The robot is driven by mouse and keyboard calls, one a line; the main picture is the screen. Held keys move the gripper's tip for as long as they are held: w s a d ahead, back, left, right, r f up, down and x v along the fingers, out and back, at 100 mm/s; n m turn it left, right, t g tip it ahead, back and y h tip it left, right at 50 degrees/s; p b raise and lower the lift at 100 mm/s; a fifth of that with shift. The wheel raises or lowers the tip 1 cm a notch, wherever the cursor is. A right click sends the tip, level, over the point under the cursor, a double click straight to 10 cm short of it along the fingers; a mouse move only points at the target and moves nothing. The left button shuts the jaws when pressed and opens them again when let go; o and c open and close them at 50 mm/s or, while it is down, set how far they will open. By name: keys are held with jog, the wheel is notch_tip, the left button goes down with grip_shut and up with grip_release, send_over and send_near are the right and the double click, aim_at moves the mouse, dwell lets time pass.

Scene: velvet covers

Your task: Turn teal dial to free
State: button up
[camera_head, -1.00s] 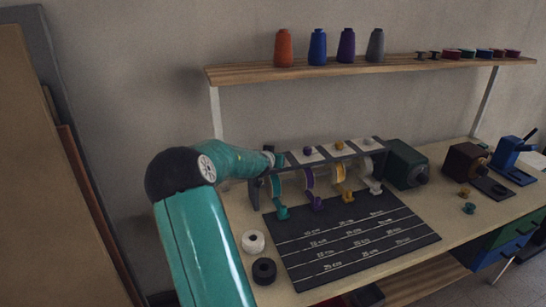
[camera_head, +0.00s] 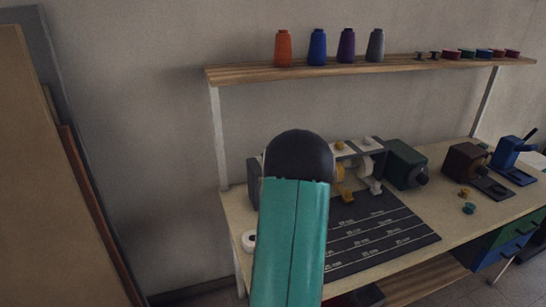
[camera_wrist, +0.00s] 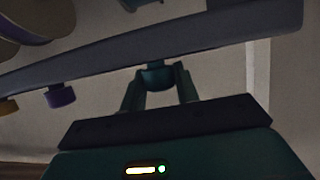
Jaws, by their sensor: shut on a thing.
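A purple dial (camera_wrist: 61,96) and part of a yellow dial (camera_wrist: 8,106) are on the same rail to the left. In the head view my arm covers the gripper, the teal dial and the left of the rack; the yellow dial (camera_head: 340,146) shows at the right.
A dark ruled mat (camera_head: 375,235) lies on the workbench before the rack. A green boxy machine (camera_head: 404,164) stands to the right. A white roll (camera_head: 249,240) is partly hidden by my arm. A wooden shelf (camera_head: 390,63) with thread cones runs above.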

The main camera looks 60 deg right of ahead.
jog(key=n+t+y, duration=0.3)
jog(key=n+y, duration=0.2)
jog(key=shift+d, duration=0.1)
jog(key=n+t+y, duration=0.1)
jog(key=n+y, duration=0.3)
jog(key=y, duration=0.1)
jog(key=shift+f+n, duration=0.15)
jog(key=shift+n, duration=0.15)
jog(key=shift+n+y, duration=0.8)
jog(key=shift+y, duration=0.4)
jog(key=o, duration=1)
jog(key=shift+w, duration=0.1)
jog(key=shift+s, duration=0.2)
jog(key=v, duration=1.3)
jog(key=shift+s, duration=0.35)
